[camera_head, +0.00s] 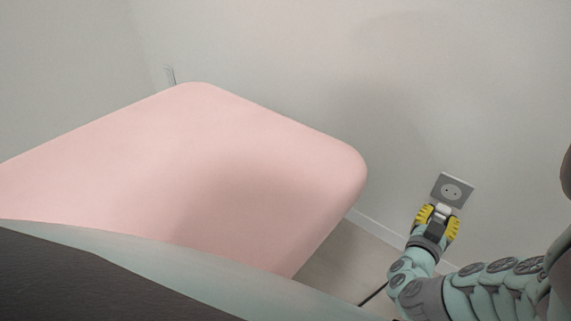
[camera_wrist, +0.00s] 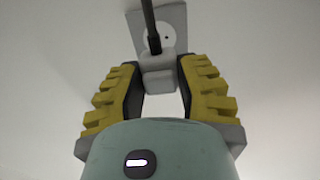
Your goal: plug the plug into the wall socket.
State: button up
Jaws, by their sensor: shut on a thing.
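The wall socket (camera_head: 452,190) is a grey square plate with a white round face, at the right of the head view. It also shows at the top of the wrist view (camera_wrist: 176,20), partly covered by the cable and plug. My gripper (camera_head: 439,215), with yellow ribbed fingers, is just below the socket. It is shut on the light grey plug (camera_wrist: 157,77), seen between the fingertips in the wrist view. The plug (camera_head: 442,209) overlaps the plate's lower edge in the picture. The socket's face is largely visible. I cannot tell the gap between plug and wall.
A black cable (camera_wrist: 149,18) runs from the plug up across the socket in the wrist view. A large pink padded surface (camera_head: 200,160) fills the left and middle of the head view. The wall around the socket is bare, with a white skirting (camera_head: 375,228) below.

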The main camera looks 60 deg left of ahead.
aim_at(451, 192)
jog(key=shift+b+x, duration=1.35)
jog(key=shift+x, duration=1.6)
jog(key=shift+w, duration=0.15)
jog(key=shift+a, duration=0.1)
jog(key=shift+p, duration=0.6)
jog(key=shift+w+a, duration=0.15)
jog(key=shift+w, duration=0.3)
jog(key=o, duration=1.1)
jog(key=shift+c, duration=0.2)
